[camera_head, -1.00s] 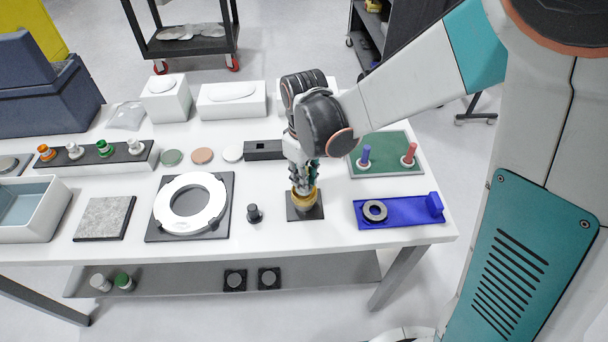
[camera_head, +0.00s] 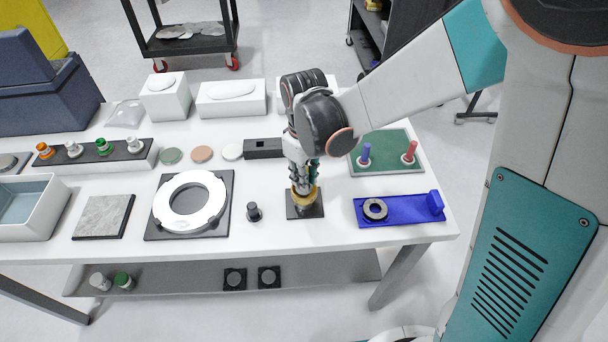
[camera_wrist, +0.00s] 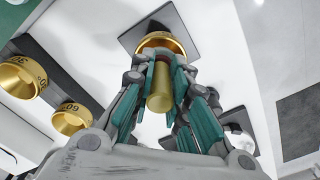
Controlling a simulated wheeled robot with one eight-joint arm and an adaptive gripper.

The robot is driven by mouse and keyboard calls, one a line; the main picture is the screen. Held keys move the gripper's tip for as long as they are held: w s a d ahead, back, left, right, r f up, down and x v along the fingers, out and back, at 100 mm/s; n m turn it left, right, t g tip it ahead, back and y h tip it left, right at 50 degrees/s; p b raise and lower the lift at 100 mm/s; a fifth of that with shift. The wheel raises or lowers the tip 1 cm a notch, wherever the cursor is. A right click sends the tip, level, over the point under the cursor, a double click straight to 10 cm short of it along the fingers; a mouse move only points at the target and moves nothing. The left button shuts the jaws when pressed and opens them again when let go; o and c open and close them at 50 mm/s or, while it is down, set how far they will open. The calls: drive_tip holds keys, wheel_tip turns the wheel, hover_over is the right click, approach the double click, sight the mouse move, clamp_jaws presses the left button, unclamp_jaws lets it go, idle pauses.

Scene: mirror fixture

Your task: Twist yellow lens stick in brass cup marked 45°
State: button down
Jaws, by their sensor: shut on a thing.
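The yellow lens stick (camera_wrist: 160,92) shows in the wrist view between the teal-padded fingers of my gripper (camera_wrist: 163,76). The gripper is shut on it. The far end of the stick reaches into the mouth of a brass cup (camera_wrist: 153,41); how deep it sits is hidden. In the head view my gripper (camera_head: 303,180) points down right over this cup (camera_head: 303,201), which stands on a black square plate (camera_head: 318,212). The fingers hide the stick there. I cannot read the mark on this cup.
In the wrist view, brass cups marked 30° (camera_wrist: 22,78) and 60° (camera_wrist: 72,119) stand at the left. In the head view, a small black knob (camera_head: 254,213) and a white ring (camera_head: 162,207) lie left of the cup. A blue tray (camera_head: 407,212) lies right.

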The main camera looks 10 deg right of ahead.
drive_tip(key=shift+f+b, duration=0.45)
drive_tip(key=shift+f, duration=0.1)
idle(0.4)
drive_tip(key=n, duration=0.4)
drive_tip(key=shift+r+n, duration=0.1)
drive_tip(key=shift+n, duration=0.2)
drive_tip(key=shift+b, duration=0.3)
drive_tip(key=m, duration=0.4)
drive_tip(key=shift+m+b, duration=0.3)
drive_tip(key=m, duration=0.4)
drive_tip(key=shift+m, duration=0.3)
